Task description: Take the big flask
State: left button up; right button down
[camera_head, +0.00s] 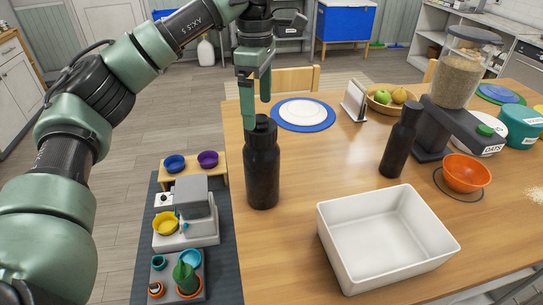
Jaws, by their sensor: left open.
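Two black flasks stand upright on the wooden table (300,250). The big flask (262,175) is the wider one near the table's left edge. A slimmer black flask (398,145) stands further right. My left gripper (257,115) is open, pointing down at the top of the big flask, with one finger in front of the flask's cap. I cannot tell whether the fingers touch it. My right gripper is not in view.
A white bin (325,240) stands right of the big flask. Behind are a blue-rimmed plate (331,119) and a fruit bowl (373,101). A grain dispenser (462,75) and orange bowl (466,174) stand at right. A pet feeding station (196,228) sits on the floor at left.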

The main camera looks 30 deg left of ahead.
aim_at(258, 119)
pick_arm(q)
jog(key=shift+w+f, duration=0.25)
jog(key=shift+w, duration=0.1)
jog(key=shift+d+f, duration=0.1)
jog(key=shift+f, duration=0.3)
jog(key=shift+s+f+p, duration=0.3)
jog(key=shift+f+p, duration=0.1)
jog(key=shift+f, duration=0.15)
jog(key=shift+s+f+p, duration=0.3)
jog(key=shift+f+p, duration=0.1)
jog(key=shift+f, duration=0.15)
jog(key=f, duration=0.2)
jog(key=f+p, duration=0.1)
jog(key=shift+w+d+f, duration=0.1)
jog(key=shift+w+f, duration=0.3)
jog(key=shift+f, duration=0.2)
jog(key=c, duration=1.9)
jog(key=shift+r, duration=0.2)
grip_shut()
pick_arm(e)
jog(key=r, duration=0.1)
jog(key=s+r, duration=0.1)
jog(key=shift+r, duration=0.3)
pick_arm(q)
jog(key=shift+r, duration=0.1)
